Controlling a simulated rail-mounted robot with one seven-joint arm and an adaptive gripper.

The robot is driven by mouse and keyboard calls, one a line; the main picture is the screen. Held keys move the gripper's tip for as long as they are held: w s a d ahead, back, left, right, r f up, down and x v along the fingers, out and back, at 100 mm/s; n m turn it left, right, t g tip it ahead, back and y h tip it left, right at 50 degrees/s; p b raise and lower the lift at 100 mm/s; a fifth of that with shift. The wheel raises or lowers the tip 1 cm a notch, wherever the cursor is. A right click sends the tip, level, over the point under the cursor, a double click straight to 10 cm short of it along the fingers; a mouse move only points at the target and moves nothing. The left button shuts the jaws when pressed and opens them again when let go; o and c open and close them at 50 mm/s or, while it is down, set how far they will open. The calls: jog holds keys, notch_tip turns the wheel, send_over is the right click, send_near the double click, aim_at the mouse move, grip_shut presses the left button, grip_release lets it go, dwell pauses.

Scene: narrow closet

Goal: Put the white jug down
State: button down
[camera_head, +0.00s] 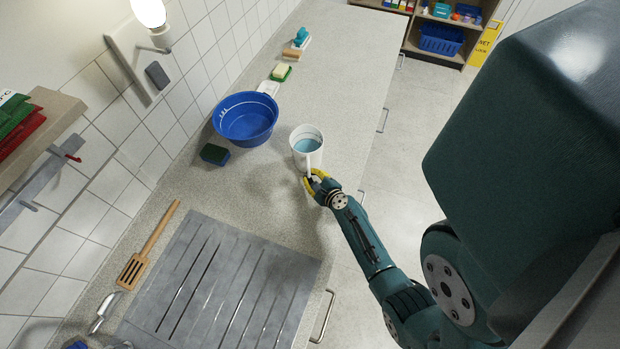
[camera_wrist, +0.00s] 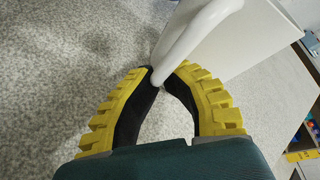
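The white jug (camera_head: 311,159) is upright over the worktop, right of the blue basin, with blue-looking liquid inside. Its white wall (camera_wrist: 250,45) and handle (camera_wrist: 200,28) show large in the wrist view. My gripper (camera_head: 317,180) is at the jug's near side. In the wrist view, its yellow-and-black fingers (camera_wrist: 160,78) close around the lower part of the handle. The jug's base is hidden or cut off, so I cannot tell whether it touches the worktop.
A blue basin (camera_head: 245,119) and a dark sponge (camera_head: 214,154) lie left of the jug. A grey ribbed drainer (camera_head: 215,285) and a wooden slotted turner (camera_head: 149,246) are nearer. Speckled worktop (camera_head: 340,70) is clear beyond the jug; its right edge is close.

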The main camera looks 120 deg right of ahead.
jog(key=shift+d+r, duration=0.15)
jog(key=shift+r, duration=0.1)
jog(key=shift+f, duration=0.25)
jog(key=c, duration=1.2)
grip_release()
jog(key=shift+r+p, duration=0.25)
jog(key=shift+p, duration=0.05)
jog(key=v, duration=0.3)
jog(key=b+v, duration=0.1)
jog(key=v, duration=0.7)
jog(key=shift+s+a+f+b, duration=0.1)
jog(key=shift+a+f+b, duration=0.1)
jog(key=shift+a+b, duration=0.15)
jog(key=shift+a+r, duration=0.25)
